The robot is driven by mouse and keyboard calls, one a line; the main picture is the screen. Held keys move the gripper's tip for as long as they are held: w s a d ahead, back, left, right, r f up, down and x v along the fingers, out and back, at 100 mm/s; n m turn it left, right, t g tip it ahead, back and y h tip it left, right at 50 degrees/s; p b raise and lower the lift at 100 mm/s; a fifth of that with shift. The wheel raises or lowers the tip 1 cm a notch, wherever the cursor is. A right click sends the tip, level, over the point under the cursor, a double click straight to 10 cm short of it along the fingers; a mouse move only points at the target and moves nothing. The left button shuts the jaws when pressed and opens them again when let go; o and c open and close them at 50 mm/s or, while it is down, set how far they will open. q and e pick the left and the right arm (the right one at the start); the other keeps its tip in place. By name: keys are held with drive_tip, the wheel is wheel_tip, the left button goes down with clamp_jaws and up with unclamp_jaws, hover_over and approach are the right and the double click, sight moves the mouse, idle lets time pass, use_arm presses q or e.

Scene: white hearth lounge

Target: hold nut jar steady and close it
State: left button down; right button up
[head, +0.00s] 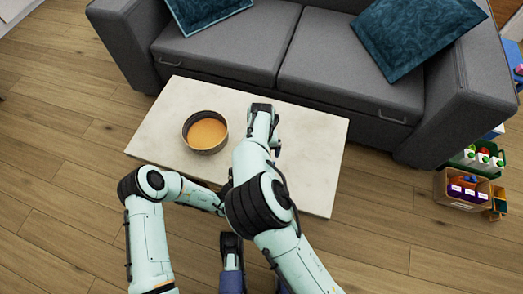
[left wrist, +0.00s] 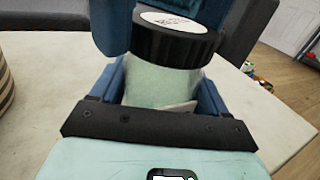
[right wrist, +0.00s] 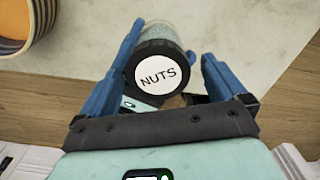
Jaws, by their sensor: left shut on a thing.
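The nut jar (left wrist: 163,90) has a pale green, see-through body and a black lid (left wrist: 172,45) with a white top. In the right wrist view the lid top (right wrist: 160,77) reads NUTS. My left gripper (left wrist: 163,82) is shut on the jar body, with a blue finger on each side. The lid sits at the jar's mouth; whether it is fully closed I cannot tell. My right gripper (right wrist: 170,50) is open, its blue fingers on either side of the lid, with a gap visible on the right. In the head view my right arm hides the jar.
The pale table (head: 315,150) carries a round striped bowl (head: 190,139) with an orange inside, left of my arms. A grey sofa (head: 225,50) with teal cushions stands behind the table. Boxes with bottles (head: 470,190) are on the floor at the right. The table's right end is clear.

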drive_tip(key=shift+r, duration=0.15)
use_arm(q)
drive_tip(key=shift+s+d, duration=0.1)
use_arm(e)
drive_tip(key=shift+r, duration=2.2)
drive_tip(key=shift+w+a, duration=0.1)
drive_tip(key=shift+c, duration=0.4)
